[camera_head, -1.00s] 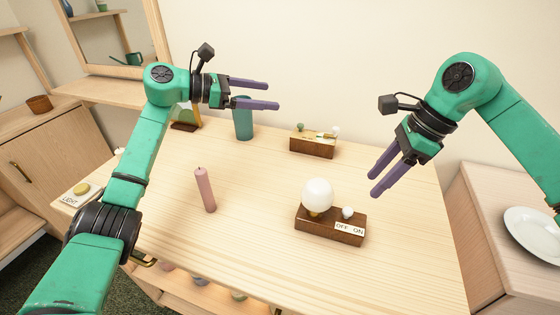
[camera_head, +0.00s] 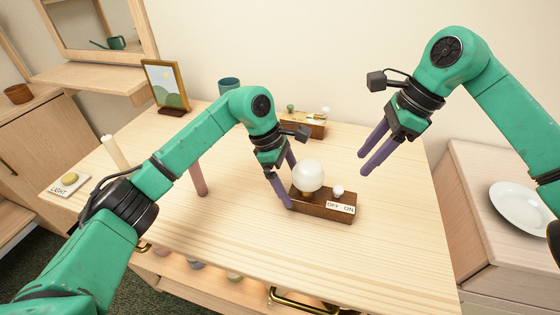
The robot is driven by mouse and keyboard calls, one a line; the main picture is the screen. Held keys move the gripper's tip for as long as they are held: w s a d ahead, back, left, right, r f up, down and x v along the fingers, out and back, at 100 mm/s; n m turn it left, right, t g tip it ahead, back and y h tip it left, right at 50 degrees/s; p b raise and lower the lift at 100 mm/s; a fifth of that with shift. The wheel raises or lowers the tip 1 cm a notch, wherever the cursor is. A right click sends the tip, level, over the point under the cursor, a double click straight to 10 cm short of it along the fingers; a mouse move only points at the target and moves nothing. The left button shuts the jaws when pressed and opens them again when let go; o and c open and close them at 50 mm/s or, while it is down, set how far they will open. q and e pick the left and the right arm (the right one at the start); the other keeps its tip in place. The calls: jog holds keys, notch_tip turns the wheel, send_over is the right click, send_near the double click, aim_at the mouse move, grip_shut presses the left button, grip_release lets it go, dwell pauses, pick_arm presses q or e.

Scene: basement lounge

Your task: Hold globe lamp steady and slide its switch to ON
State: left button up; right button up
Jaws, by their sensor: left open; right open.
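The globe lamp has a white globe (camera_head: 308,175) on a dark wooden base (camera_head: 318,209) on the table. A white switch knob (camera_head: 338,190) sits on the base's right part, above a label (camera_head: 340,207) reading OFF and ON; the knob is nearer the OFF side. My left gripper (camera_head: 290,182) is open at the left end of the base, its fingers pointing down beside the globe. I cannot tell whether they touch the base. My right gripper (camera_head: 364,164) is open and empty, in the air above and right of the lamp.
A pink candle (camera_head: 199,178) stands partly behind my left arm. A second wooden block device (camera_head: 303,123), a teal cup (camera_head: 229,86) and a picture frame (camera_head: 166,87) are at the back. A LIGHT button plate (camera_head: 69,184) lies left. The table's front is clear.

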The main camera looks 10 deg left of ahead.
pick_arm(q)
jog(key=shift+x, duration=1.35)
jog(key=c, duration=1.3)
jog(key=shift+c, duration=1)
pick_arm(e)
jog(key=c, duration=0.4)
jog(key=shift+m, duration=0.3)
grip_shut()
jog(key=n+y, duration=0.1)
jog(key=n, duration=1)
jog(key=s+d+f+n+t+y, duration=0.1)
jog(key=n+y, duration=0.1)
jog(key=n, duration=0.9)
jog(key=n+t+y, duration=0.1)
jog(key=n, duration=1)
jog(key=shift+s+d+f, duration=0.3)
jog(key=shift+s, duration=0.05)
